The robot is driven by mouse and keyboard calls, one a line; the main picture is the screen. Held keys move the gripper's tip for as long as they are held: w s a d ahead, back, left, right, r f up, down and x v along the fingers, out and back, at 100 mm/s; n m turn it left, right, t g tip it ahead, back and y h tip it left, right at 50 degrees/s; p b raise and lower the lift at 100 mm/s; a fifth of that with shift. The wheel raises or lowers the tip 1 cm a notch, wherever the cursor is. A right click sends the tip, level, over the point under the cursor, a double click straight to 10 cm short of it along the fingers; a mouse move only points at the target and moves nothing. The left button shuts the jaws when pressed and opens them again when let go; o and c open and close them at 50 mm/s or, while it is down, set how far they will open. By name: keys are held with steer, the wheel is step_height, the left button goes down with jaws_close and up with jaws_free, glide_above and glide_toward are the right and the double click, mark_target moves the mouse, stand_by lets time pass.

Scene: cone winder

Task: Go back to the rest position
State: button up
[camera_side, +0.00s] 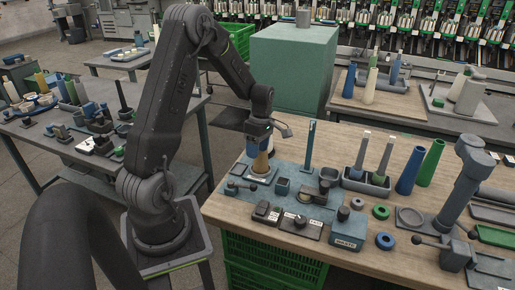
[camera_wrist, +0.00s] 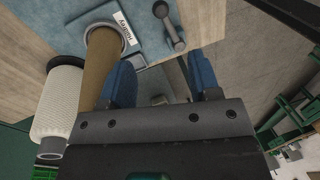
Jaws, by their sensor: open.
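My gripper (camera_side: 258,146) is over the left end of the wooden workbench, right by the top of a brown cone (camera_side: 261,164). The cone stands upright on a plate of the blue-grey fixture board (camera_side: 296,178). In the wrist view my gripper's two blue fingers (camera_wrist: 162,80) are spread apart with nothing between them. The brown cone (camera_wrist: 98,62) is just left of the left finger there, outside the gap. Whether they touch I cannot tell. A white yarn package (camera_wrist: 58,108) lies left of the cone in the wrist view.
A blue post (camera_side: 310,145) stands close to the right of my gripper. A tray (camera_side: 366,184) with slim cones, a blue cone (camera_side: 411,171) and a grey column device (camera_side: 467,180) stand further right. A green-grey box (camera_side: 292,68) is behind. A cluttered side table (camera_side: 60,130) is at left.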

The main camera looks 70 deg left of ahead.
steer(key=shift+d+r, duration=0.1)
steer(key=d+r+m+t+y, duration=0.2)
steer(key=d+r+m+t, duration=0.1)
steer(key=d+r+m, duration=0.95)
steer(key=s+d+r+m+t, duration=0.4)
steer(key=s+d+r+m, duration=0.3)
steer(key=s+d+m, duration=0.4)
steer(key=shift+s+d+r+m+h, duration=0.3)
steer(key=shift+s+d+r+m, duration=0.1)
steer(key=shift+d+m, duration=0.55)
